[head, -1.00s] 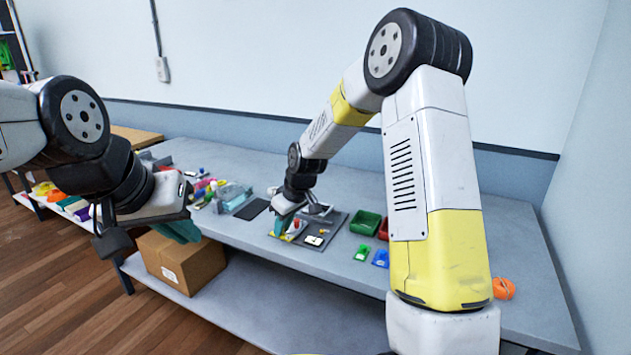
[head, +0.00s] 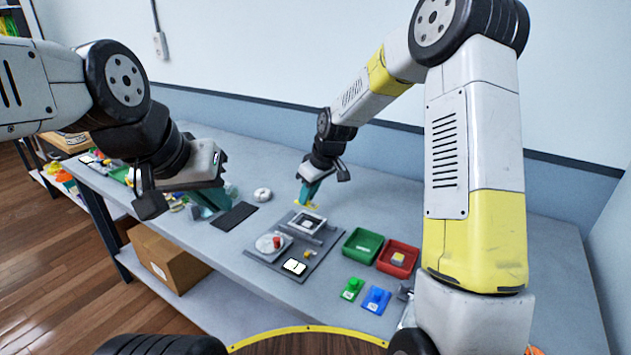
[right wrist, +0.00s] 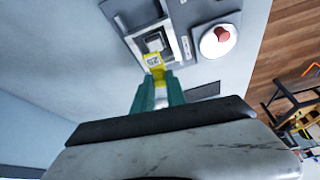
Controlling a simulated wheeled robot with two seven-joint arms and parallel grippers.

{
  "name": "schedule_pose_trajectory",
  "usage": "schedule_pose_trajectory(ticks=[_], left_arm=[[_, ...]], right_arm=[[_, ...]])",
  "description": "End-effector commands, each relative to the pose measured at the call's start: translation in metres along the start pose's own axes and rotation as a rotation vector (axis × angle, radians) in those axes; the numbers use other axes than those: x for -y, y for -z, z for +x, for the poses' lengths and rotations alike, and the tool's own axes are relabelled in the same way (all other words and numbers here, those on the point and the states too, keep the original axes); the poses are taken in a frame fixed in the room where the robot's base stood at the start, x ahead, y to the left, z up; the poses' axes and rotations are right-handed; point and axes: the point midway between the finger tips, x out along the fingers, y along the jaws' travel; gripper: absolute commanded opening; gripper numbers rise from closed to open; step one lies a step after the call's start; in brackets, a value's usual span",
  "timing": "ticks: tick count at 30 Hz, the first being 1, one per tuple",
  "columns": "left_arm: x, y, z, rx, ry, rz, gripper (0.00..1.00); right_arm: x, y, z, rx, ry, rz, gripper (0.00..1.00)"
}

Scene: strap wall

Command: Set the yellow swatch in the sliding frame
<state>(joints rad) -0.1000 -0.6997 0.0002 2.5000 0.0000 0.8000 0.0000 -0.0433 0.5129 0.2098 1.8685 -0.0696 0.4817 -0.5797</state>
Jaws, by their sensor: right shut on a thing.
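My right gripper (head: 308,193) is shut on the yellow swatch (head: 304,204), just beyond the far edge of the grey board. The swatch also shows in the right wrist view (right wrist: 154,62), between the teal fingertips (right wrist: 158,84), with a printed label on its face. The sliding frame (head: 308,222) is a light rectangular frame at the board's far right; in the right wrist view the frame (right wrist: 150,42) lies just past the swatch. I cannot tell whether they touch. My left gripper (head: 212,198) hangs left of the board; its finger gap is unclear.
The grey board (head: 262,256) also carries a round white disc with a red knob (head: 275,241) and a white label plate (head: 294,267). Green (head: 362,246) and red (head: 398,258) bins stand right. A dark pad (head: 235,216) and white ring (head: 262,195) lie left.

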Motion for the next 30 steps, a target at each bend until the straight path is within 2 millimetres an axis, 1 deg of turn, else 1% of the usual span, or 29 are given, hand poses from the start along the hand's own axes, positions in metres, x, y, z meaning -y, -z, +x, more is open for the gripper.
schedule_pose_trajectory(ticks=[5,15,21,30], left_arm=[[0.000,0.000,0.000,-0.001,0.000,0.000,0.07],[0.000,0.000,0.000,0.000,0.000,0.000,0.07],[0.000,0.000,0.000,0.000,0.000,0.000,0.07],[0.000,0.000,0.000,0.000,0.000,0.000,0.07]], right_arm=[[0.000,-0.003,0.007,0.001,0.001,0.000,0.00],[0.001,-0.016,0.037,0.002,0.002,0.001,0.00],[0.001,-0.022,0.051,0.002,0.001,0.001,0.00],[0.000,-0.024,0.058,0.000,0.000,0.000,0.00]])
